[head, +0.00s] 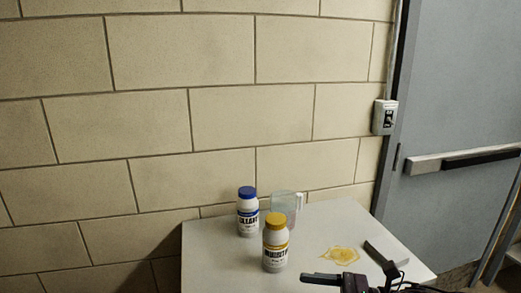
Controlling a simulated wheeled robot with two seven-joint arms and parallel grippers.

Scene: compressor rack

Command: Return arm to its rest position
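My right gripper (350,278) comes in at the bottom edge, right of centre, over the front of the white table. Its two dark fingers stand apart with nothing visible between them, so it looks open and empty. Most of its arm is cut off by the frame. My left gripper and arm are not in view.
A white table (210,262) holds a blue-capped bottle (247,213), a yellow-capped bottle (275,246), a clear pitcher (288,203), a yellow spill (340,255) and a grey block (387,250). A block wall stands behind; a grey door (455,100) is at right.

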